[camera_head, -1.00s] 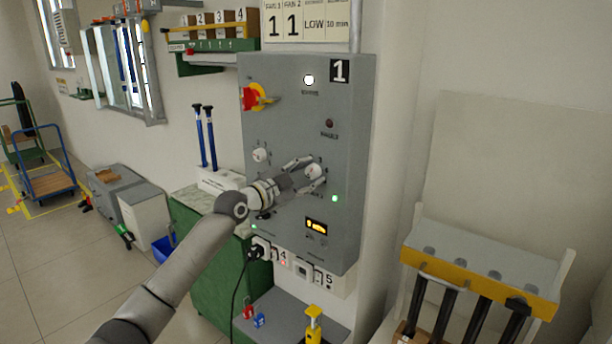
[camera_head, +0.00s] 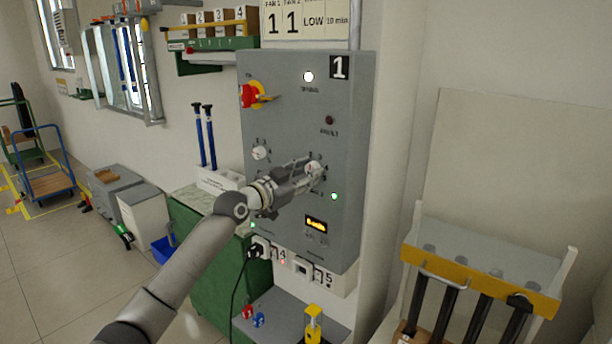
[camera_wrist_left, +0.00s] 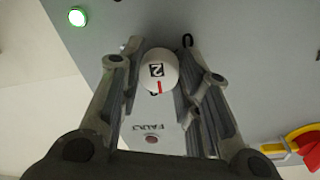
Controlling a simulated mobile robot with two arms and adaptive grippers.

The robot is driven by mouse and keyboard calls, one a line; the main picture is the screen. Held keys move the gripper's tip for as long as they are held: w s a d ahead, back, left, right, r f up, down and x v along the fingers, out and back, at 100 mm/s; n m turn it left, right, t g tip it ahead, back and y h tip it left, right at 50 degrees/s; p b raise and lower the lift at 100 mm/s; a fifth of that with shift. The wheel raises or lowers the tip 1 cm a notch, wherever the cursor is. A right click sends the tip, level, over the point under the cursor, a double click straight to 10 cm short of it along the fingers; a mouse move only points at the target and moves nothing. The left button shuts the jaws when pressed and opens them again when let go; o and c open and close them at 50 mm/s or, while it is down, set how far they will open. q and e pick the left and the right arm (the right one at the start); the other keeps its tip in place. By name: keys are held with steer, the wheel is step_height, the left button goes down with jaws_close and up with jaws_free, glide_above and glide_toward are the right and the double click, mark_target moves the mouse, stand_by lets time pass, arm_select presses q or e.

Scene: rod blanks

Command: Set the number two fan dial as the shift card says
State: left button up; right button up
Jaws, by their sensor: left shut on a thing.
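The number two fan dial (camera_head: 314,169) is a round white knob on the grey control panel (camera_head: 291,110). My left gripper (camera_head: 309,174) is shut on it. In the left wrist view the dial (camera_wrist_left: 158,72) sits between the two fingers of the gripper (camera_wrist_left: 162,85), with a "2" and a red pointer mark on its face. The other white dial (camera_head: 260,153) is to the left on the panel. The shift card (camera_head: 307,22) above the panel reads 1 under fan 1, 1 under fan 2, then LOW and 10 min. My right gripper is out of view.
A red and yellow rotary switch (camera_head: 254,95) is at the panel's upper left. A white lamp (camera_head: 308,77) and a green lamp (camera_head: 334,196) are lit. A small amber display (camera_head: 316,224) is below. A rack with black rods (camera_head: 480,270) stands at right.

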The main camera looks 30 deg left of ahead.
arm_select(q)
steer(key=n+p, duration=0.2)
steer(key=n, duration=0.5)
steer(key=shift+d+n+y, duration=0.15)
steer(key=shift+n+y, duration=0.15)
steer(key=shift+n, duration=0.1)
steer(key=n+p, duration=0.2)
steer(key=n, duration=0.2)
steer(key=shift+n+t+y+p, duration=0.3)
steer(key=shift+n+t, duration=0.1)
steer(key=shift+d+n+p, duration=0.1)
steer(key=shift+n+p, duration=1.05)
steer(key=shift+n, duration=0.75)
steer(key=shift+f, duration=0.1)
steer(key=o, duration=1)
steer(key=shift+s, duration=0.15)
steer(key=s, duration=1.1)
steer(key=shift+s+a+f, duration=0.35)
steer(key=shift+a+f, duration=0.05)
steer(key=shift+f, duration=0.05)
